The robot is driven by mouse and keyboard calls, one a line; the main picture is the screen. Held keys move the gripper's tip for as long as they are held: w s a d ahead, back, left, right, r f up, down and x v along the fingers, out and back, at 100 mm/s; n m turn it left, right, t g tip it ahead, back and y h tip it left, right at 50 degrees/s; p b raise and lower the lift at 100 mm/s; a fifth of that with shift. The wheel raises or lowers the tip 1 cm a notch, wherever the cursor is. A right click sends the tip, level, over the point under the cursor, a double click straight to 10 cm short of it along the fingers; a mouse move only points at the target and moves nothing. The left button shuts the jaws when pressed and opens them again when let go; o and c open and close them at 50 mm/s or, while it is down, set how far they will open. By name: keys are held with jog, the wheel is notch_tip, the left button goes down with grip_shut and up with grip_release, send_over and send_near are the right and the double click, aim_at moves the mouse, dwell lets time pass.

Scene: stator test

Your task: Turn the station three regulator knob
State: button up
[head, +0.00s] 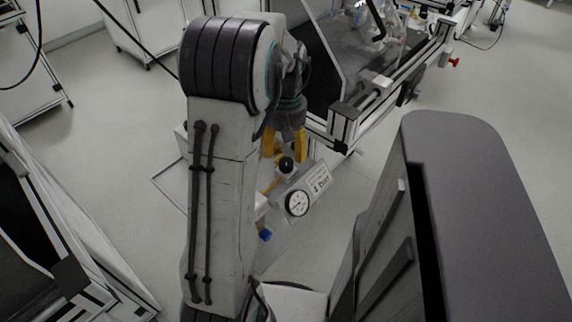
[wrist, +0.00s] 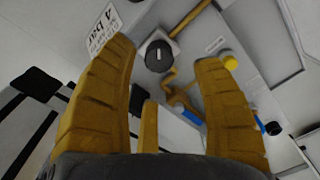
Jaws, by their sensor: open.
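A round black knob (head: 286,164) with a pale mark on its face is on a light panel; it also shows in the wrist view (wrist: 158,55), near the top centre. My gripper (head: 285,148) has yellow fingers pointing at the panel and is just above the knob in the head view. In the wrist view, my gripper (wrist: 167,58) is open, with the knob showing in the gap between the fingertips, nearer the left one. I cannot tell how far the fingertips are from it. No station number is readable.
A white dial gauge (head: 297,203) and a "4 bar" sign (head: 319,178) sit beside the knob. A framed machine (head: 345,120) stands at upper right. Grey floor (head: 490,90) is open beyond.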

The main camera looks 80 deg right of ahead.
aim_at(286, 161)
jog(key=shift+d+r+n, duration=0.35)
jog(key=shift+n, duration=0.35)
jog(key=shift+r+n, duration=0.1)
jog(key=shift+n, duration=1)
jog(key=shift+f+b, duration=0.8)
jog(key=shift+f, duration=2.85)
jog(key=c, duration=1.2)
